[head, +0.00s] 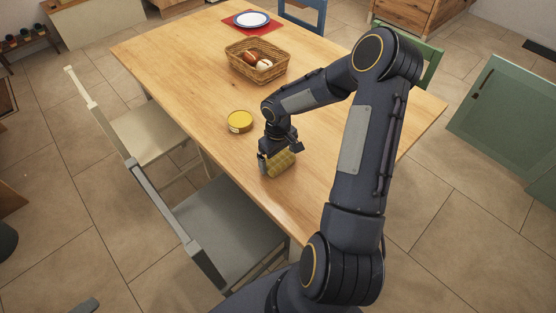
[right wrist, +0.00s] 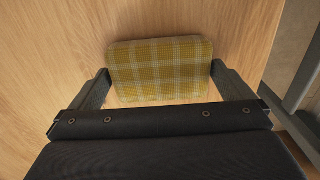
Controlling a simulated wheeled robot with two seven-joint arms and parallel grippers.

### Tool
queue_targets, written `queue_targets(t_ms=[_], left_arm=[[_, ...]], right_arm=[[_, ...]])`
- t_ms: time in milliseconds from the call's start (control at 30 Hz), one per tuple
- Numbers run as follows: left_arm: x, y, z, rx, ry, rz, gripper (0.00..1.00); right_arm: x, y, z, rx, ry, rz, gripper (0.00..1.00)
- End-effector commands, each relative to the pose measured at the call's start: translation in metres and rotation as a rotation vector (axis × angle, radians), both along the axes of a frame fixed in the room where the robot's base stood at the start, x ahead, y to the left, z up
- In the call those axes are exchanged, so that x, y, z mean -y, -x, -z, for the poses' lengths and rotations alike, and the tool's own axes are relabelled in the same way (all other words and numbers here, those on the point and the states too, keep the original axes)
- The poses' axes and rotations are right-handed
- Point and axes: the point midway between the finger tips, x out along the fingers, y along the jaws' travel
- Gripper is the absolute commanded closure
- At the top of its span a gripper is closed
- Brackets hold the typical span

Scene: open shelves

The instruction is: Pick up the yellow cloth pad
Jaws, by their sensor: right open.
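The yellow cloth pad (head: 281,163) is a plaid cushion-like block on the wooden table (head: 190,60), near its front edge. In the right wrist view the pad (right wrist: 160,68) lies between the two fingers of my right gripper (right wrist: 158,84), with one finger at each side. My right gripper (head: 279,160) is open and low over the table, around the pad. A thin gap seems to show beside the pad's right end; contact at the left end I cannot tell. My left gripper is not in view.
A yellow round tin (head: 239,122) stands left of my right gripper. A wicker basket (head: 272,75) with roundish items is farther back, and a plate (head: 251,19) on a red mat is at the far end. Chairs (head: 225,225) stand along the table's left side.

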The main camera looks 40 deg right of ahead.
Motion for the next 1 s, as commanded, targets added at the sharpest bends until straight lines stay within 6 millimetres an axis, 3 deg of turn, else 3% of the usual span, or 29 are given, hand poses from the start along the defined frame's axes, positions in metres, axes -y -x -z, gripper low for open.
queue_targets(t_ms=[167,400,767,967,1000], left_arm=[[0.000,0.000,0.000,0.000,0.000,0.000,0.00],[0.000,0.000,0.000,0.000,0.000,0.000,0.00],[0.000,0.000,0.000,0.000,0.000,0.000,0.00],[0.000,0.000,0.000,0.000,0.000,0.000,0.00],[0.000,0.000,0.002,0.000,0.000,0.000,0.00]], right_arm=[[0.000,0.000,0.001,0.000,0.000,0.001,0.00],[0.000,0.000,0.000,0.000,0.000,0.001,0.27],[0.000,0.000,-0.006,0.001,0.002,0.001,0.28],[0.001,-0.001,-0.034,0.005,0.003,0.001,0.28],[-0.007,-0.005,-0.039,0.005,0.002,-0.002,0.28]])
